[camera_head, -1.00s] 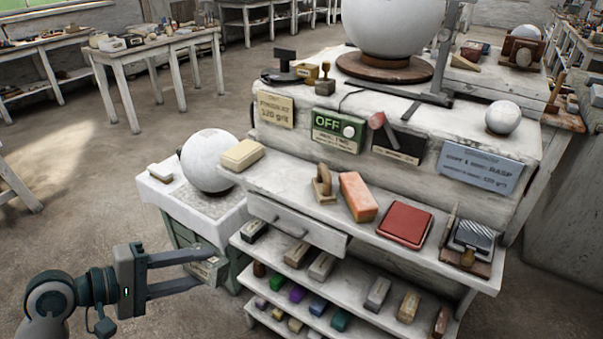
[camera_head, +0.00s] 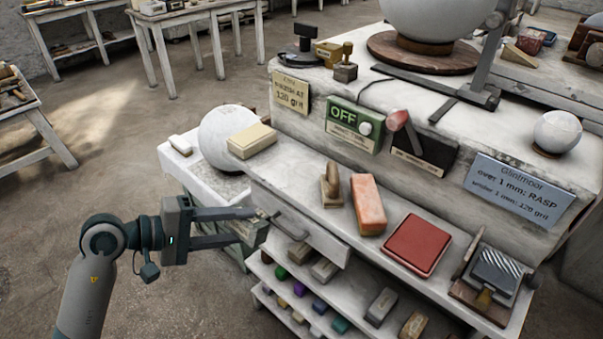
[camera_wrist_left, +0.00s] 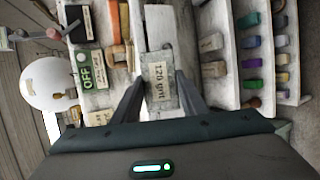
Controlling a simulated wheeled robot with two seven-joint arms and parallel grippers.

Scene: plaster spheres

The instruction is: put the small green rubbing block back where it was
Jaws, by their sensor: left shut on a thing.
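My left gripper (camera_head: 259,226) is shut on a small grey-green block (camera_wrist_left: 158,82). In the left wrist view the block sits between both fingers and carries a label reading "120 grit". In the head view the block (camera_head: 248,232) is partly hidden by the fingers. They are at the left end of the drawer front (camera_head: 318,240); I cannot tell whether they touch it. Small coloured blocks stand on a low shelf, among them a green one (camera_head: 281,272) and a teal one (camera_head: 340,325). My right gripper is not in view.
The bench top holds a cream block (camera_head: 252,140), a wooden-handled tool (camera_head: 331,186), an orange block (camera_head: 368,205) and a red pad (camera_head: 418,244). A white sphere (camera_head: 222,135) stands on a low stand behind my gripper. The floor to the left is open.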

